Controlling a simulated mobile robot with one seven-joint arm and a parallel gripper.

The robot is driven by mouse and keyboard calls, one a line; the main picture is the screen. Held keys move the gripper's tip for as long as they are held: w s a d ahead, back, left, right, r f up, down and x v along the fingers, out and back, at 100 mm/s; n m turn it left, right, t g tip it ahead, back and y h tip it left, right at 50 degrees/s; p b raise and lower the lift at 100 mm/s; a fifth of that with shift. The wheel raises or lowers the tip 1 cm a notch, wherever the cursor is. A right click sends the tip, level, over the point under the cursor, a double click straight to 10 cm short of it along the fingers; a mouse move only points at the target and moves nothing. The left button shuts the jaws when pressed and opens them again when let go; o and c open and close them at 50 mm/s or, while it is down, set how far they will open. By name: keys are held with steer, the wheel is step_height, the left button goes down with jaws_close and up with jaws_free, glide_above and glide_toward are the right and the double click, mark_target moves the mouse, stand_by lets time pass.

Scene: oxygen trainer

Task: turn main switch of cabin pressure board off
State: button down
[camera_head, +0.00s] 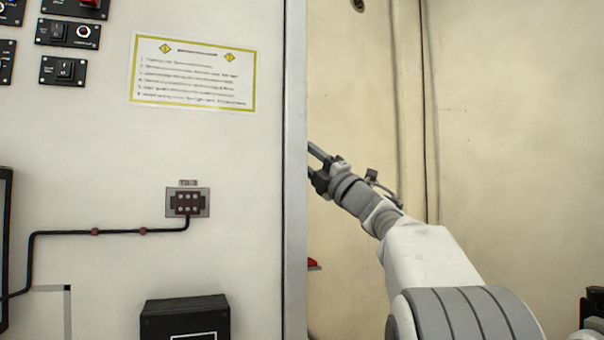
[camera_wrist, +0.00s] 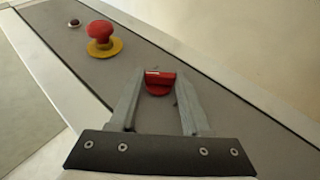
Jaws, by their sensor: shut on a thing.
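A red rotary switch (camera_wrist: 158,89) with a small white mark on its handle is set in a grey panel strip (camera_wrist: 235,112) in the wrist view. I take it as the main switch, though no label is readable. My gripper (camera_wrist: 160,77) has one finger on each side of the red handle and is shut on it. In the head view my gripper (camera_head: 319,168) is at the edge of the big white panel, its tips partly hidden behind that edge. The switch cannot be made out there.
A red mushroom button (camera_wrist: 101,32) on a yellow base and a small dark red button (camera_wrist: 74,23) sit farther along the strip. In the head view, a white panel (camera_head: 100,150) with small switches, a sign (camera_head: 193,72) and a black box (camera_head: 185,318) fills the left.

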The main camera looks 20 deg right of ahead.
steer(key=shift+w+f+n+y+b, duration=0.1)
steer(key=shift+f+n+y+b, duration=0.2)
steer(key=shift+n+y+b, duration=0.45)
steer(key=shift+r+y+b, duration=0.15)
steer(key=shift+y+b, duration=0.1)
steer(key=shift+b, duration=0.1)
steer(key=shift+c, duration=1.8)
jaws_free()
steer(key=v, duration=1.7)
steer(key=shift+f, duration=0.35)
steer(key=shift+r+t, duration=0.1)
steer(key=shift+t, duration=0.2)
